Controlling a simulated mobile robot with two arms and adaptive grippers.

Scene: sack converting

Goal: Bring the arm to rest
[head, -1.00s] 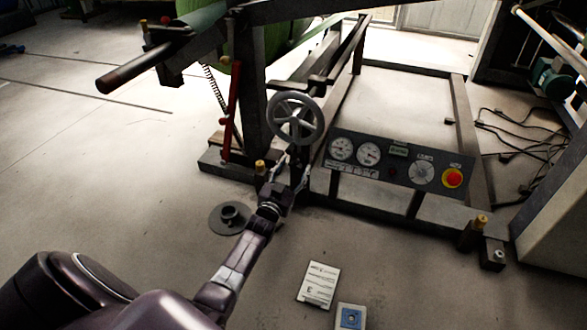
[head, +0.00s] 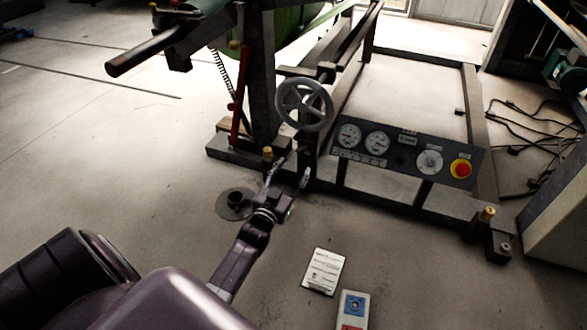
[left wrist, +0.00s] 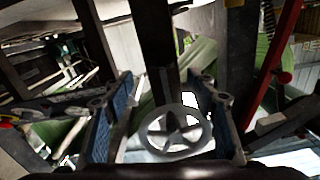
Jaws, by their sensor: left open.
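My left arm comes in from the lower left of the head view. My left gripper (head: 289,178) is open and empty, in front of the machine and below its grey handwheel (head: 304,104). In the left wrist view the two blue-padded fingers stand wide apart, and the handwheel (left wrist: 175,133) shows beyond and between them with a clear gap in the picture. Nothing is held. My right gripper is not in view.
A control panel (head: 404,154) with gauges and a red emergency button (head: 460,169) is right of the gripper. A red lever (head: 236,116) is at left. A round floor base (head: 236,203), a white card (head: 324,271) and a blue-topped box (head: 353,309) lie in front. Open floor is left.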

